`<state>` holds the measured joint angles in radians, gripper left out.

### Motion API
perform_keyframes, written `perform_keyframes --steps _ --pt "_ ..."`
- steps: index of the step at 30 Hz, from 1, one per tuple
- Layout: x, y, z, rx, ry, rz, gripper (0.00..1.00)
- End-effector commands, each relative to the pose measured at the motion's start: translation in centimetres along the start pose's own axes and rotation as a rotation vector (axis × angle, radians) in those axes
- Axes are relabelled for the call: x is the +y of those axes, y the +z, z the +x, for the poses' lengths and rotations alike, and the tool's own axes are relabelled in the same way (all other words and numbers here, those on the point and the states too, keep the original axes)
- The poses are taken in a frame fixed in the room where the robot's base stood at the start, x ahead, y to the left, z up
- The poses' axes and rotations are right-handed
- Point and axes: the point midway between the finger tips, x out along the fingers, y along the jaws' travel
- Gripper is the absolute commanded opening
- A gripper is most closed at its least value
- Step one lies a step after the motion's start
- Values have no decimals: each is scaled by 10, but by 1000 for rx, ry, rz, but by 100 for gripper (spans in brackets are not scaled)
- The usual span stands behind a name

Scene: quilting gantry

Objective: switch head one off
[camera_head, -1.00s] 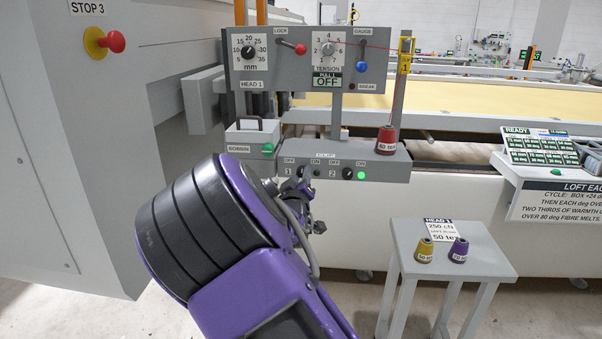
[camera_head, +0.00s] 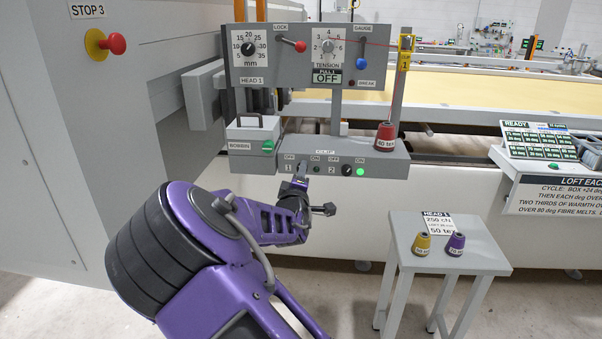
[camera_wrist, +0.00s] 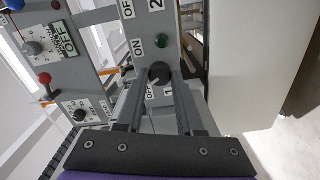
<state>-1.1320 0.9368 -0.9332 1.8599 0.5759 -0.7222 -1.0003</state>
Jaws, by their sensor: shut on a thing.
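The switch box (camera_head: 400,158) under the HEAD 1 panel carries two round knobs with OFF and ON labels. My gripper (camera_head: 300,172) reaches the left one, marked 1, and hides most of it in the head view. In the wrist view, my gripper (camera_wrist: 160,82) has a finger on each side of the dark head one knob (camera_wrist: 159,70) and is shut on it. Which way this knob points is hard to tell. The lamp for head one (camera_head: 317,169) is dark green and unlit. The head two knob (camera_head: 348,170) is free, and its lamp (camera_head: 360,171) glows bright green.
A bobbin box (camera_head: 250,145) stands just left above the switch box. A red thread cone (camera_head: 385,136) stands on its right end. A small table (camera_head: 440,258) with yellow and purple cones is at the lower right. A red stop button (camera_head: 115,43) is at the upper left.

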Motion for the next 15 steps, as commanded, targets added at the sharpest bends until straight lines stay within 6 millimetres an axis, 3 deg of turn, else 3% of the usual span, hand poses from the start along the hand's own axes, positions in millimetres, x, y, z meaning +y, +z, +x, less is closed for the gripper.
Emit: perform_keyframes --steps 13,14,15 --pt "0 1 0 -1 -1 -13 0" --pt "0 1 0 -1 -1 -13 40" --pt "0 1 0 -1 -1 -13 47"
